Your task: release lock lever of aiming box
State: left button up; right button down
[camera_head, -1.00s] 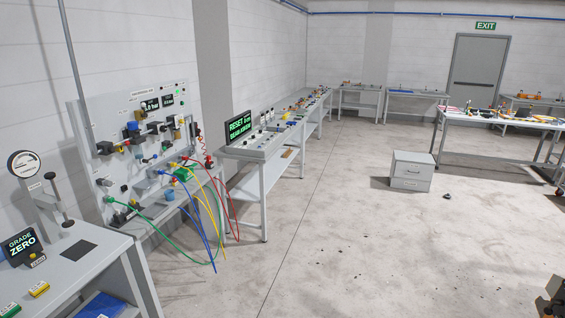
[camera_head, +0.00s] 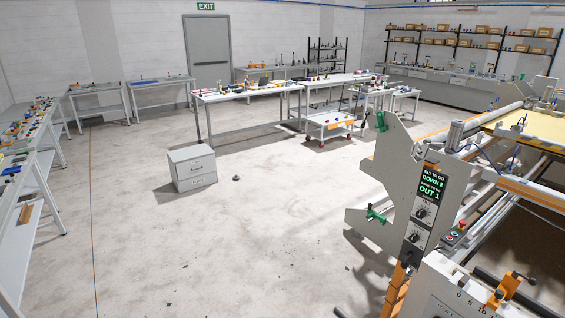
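At the right stands a grey upright plate of the gantry (camera_head: 398,165) with a dark display (camera_head: 431,188) reading "TILT TO GO DOWN 2" and "OUT 1". Below the display are black knobs (camera_head: 421,213). A green handle (camera_head: 381,121) sits at the plate's upper edge and another green handle (camera_head: 375,214) at its lower left. At the bottom right, an orange lever (camera_head: 506,287) with a dark end stands by a scale on a grey housing (camera_head: 445,290). I cannot tell which part is the aiming box or its lock lever. Neither gripper is in view.
A small grey drawer cabinet (camera_head: 192,168) stands on the open floor, with a small dark object (camera_head: 236,178) near it. Workbenches line the left and back. A red-wheeled cart (camera_head: 329,127) stands at centre back. The middle floor is mostly clear.

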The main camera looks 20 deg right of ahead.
aim_at(404, 265)
jog(key=z, duration=0.55)
jog(key=i, duration=0.8)
jog(key=z, duration=0.4)
